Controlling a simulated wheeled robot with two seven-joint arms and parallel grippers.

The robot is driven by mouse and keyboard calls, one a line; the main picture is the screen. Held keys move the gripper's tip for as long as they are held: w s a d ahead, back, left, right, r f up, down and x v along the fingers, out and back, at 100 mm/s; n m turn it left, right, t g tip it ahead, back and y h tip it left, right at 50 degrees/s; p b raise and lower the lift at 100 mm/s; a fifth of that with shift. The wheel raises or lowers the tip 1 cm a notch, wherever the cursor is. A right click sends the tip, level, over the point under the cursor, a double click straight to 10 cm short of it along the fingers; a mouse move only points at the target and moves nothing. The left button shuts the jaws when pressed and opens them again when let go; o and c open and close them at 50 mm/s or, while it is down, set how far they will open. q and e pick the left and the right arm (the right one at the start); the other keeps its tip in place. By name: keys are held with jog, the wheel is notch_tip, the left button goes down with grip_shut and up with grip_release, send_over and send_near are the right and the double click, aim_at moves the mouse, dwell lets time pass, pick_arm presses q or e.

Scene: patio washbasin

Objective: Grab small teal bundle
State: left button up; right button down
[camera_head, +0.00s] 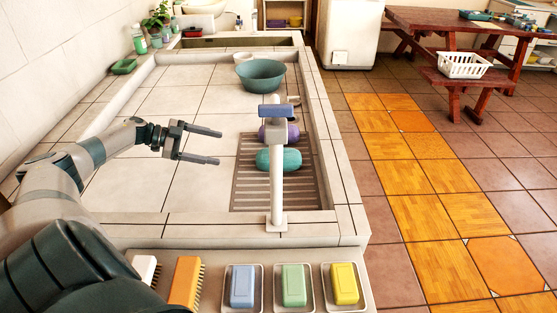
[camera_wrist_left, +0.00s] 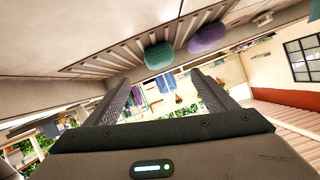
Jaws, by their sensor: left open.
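The small teal bundle (camera_head: 292,159) lies on the slatted rack in the basin in the head view, partly behind the white tap post. It also shows in the left wrist view (camera_wrist_left: 158,56), just beyond the fingertips. My left gripper (camera_head: 219,147) is open and empty, its two fingers pointing right toward the bundle, with a gap between them and it. The left wrist view shows both fingers (camera_wrist_left: 160,84) spread apart. My right gripper is not in view.
A purple bundle (camera_head: 292,132) lies just behind the teal one. The white tap post (camera_head: 277,180) with a blue top stands in front. A green bowl (camera_head: 261,76) is farther back. Blue, green and yellow soaps (camera_head: 293,285) and brushes (camera_head: 186,281) line the front ledge.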

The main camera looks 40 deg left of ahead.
pick_arm(q)
jog(key=b, duration=0.4)
send_near(258, 156)
jog(key=x, duration=0.5)
jog(key=shift+f, duration=0.1)
jog(key=shift+w+d+f, duration=0.1)
jog(key=shift+w+d, duration=0.25)
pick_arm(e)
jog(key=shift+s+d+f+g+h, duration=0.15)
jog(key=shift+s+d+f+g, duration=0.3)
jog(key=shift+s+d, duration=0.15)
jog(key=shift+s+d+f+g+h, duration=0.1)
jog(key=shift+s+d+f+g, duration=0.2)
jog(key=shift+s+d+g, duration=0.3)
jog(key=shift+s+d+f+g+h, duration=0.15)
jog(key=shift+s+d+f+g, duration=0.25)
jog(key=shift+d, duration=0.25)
